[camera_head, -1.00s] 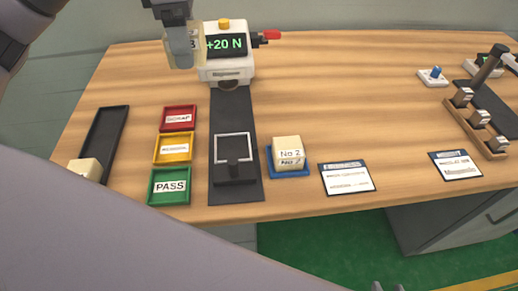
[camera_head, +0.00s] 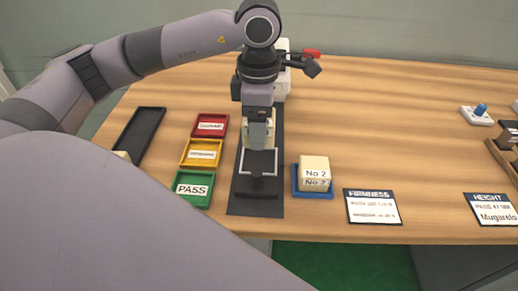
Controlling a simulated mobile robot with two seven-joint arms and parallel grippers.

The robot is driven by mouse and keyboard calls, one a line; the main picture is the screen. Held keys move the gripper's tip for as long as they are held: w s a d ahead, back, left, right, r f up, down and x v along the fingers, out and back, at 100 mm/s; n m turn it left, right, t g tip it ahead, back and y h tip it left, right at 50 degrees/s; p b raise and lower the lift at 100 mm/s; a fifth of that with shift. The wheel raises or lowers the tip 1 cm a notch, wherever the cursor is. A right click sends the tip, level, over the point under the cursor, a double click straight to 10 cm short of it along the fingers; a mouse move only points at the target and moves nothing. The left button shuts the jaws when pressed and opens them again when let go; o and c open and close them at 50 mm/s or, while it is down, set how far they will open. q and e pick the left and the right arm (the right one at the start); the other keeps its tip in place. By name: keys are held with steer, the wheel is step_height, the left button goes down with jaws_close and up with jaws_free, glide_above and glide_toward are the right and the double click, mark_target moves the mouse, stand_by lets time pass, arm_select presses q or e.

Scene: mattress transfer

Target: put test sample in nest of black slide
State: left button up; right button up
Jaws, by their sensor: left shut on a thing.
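My left gripper (camera_head: 259,145) reaches in from the left, points down and is shut on the cream test sample (camera_head: 246,132). The gripper hides most of the sample. It is over the black slide (camera_head: 245,208), at the far side of the slide's pale-edged nest (camera_head: 275,162). I cannot tell whether the sample touches the slide. The nest's near part looks empty, with a dark handle in front of it. My right gripper is not in view.
Red (camera_head: 223,135), yellow (camera_head: 183,161) and green PASS (camera_head: 178,196) trays stand left of the slide. A blue tray (camera_head: 313,194) with cream No 2 blocks (camera_head: 314,169) stands close on its right. The white gauge (camera_head: 282,87) is mostly behind my arm.

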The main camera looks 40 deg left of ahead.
mark_target(259, 161)
arm_select(q)
step_height(259, 161, down, 7)
stand_by(0.4)
steer(key=shift+f, duration=0.1)
steer(key=o, duration=0.7)
steer(key=shift+o, duration=0.2)
